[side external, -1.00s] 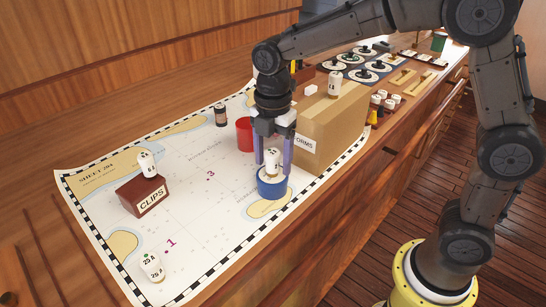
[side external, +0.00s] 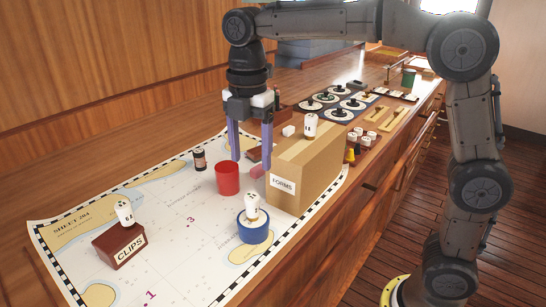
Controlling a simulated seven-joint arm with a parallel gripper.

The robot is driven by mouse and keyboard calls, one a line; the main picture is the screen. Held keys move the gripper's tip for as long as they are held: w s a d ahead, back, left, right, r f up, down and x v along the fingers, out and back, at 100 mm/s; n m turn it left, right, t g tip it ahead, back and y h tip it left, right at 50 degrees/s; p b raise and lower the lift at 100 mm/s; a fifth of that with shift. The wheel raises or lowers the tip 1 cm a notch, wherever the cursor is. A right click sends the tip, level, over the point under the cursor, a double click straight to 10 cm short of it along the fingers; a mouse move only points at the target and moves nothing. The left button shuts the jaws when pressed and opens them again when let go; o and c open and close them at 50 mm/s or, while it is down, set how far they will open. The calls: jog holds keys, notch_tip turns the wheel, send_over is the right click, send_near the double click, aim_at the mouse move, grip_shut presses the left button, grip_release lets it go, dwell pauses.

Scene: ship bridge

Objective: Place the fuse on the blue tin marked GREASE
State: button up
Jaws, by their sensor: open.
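A white fuse (side external: 252,203) stands upright on top of the blue tin (side external: 253,231) on the chart. The tin's GREASE marking cannot be read from here. My gripper (side external: 251,160) is open and empty above and behind the tin, apart from the fuse, with its two purple fingers pointing down. Similar white fuses stand on the red CLIPS box (side external: 120,246) and on the cardboard FORMS box (side external: 318,160).
A red cup (side external: 230,179) stands left of the tin, near my fingers. The tall FORMS box is close on the right. A dark small jar (side external: 199,160) stands at the back. The chart's middle is mostly clear.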

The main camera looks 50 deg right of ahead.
jog(key=s+d+f+m+t, duration=0.2)
jog(key=s+d+f+m, duration=0.1)
jog(key=s+m, duration=0.7)
jog(key=s+d+f+m+t, duration=0.3)
jog(key=s+d+m, duration=0.2)
jog(key=s+m, duration=0.5)
jog(key=shift+s+d+f+t, duration=0.15)
jog(key=shift+s+d+t, duration=0.2)
jog(key=shift+s, duration=0.2)
jog(key=shift+o, duration=0.2)
